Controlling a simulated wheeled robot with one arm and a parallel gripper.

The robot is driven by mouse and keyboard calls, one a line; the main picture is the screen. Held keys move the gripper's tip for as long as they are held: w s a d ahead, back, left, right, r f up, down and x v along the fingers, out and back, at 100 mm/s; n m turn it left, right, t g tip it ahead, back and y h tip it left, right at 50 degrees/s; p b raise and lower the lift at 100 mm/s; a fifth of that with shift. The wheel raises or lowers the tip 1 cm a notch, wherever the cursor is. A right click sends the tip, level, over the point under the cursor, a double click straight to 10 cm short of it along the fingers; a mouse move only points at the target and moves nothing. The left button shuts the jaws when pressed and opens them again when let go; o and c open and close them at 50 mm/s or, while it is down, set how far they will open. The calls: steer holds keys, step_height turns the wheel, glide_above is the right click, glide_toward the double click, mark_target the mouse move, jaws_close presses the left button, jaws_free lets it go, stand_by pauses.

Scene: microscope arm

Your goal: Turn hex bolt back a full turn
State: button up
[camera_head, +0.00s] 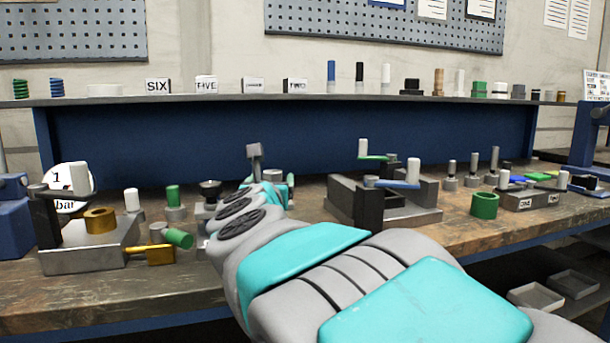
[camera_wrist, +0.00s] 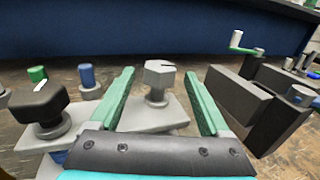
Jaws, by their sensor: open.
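The hex bolt (camera_wrist: 158,80) is light grey, with a dark line on its top. It stands upright on a grey plate (camera_wrist: 172,112) in the wrist view. My gripper (camera_wrist: 161,72) is open, with one green finger left of the bolt head and one right of it. Gaps show between the head and both fingers. In the head view my gripper (camera_head: 275,192) is low over the bench, and my arm hides most of the spot.
A black square knob (camera_wrist: 38,102) stands left of my left finger. In the head view, a brass ring (camera_head: 100,220) sits on a grey block at the left of the bench (camera_head: 150,290).

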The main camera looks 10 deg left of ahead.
steer(key=shift+x, duration=1)
steer(key=shift+s, duration=0.1)
jaws_close()
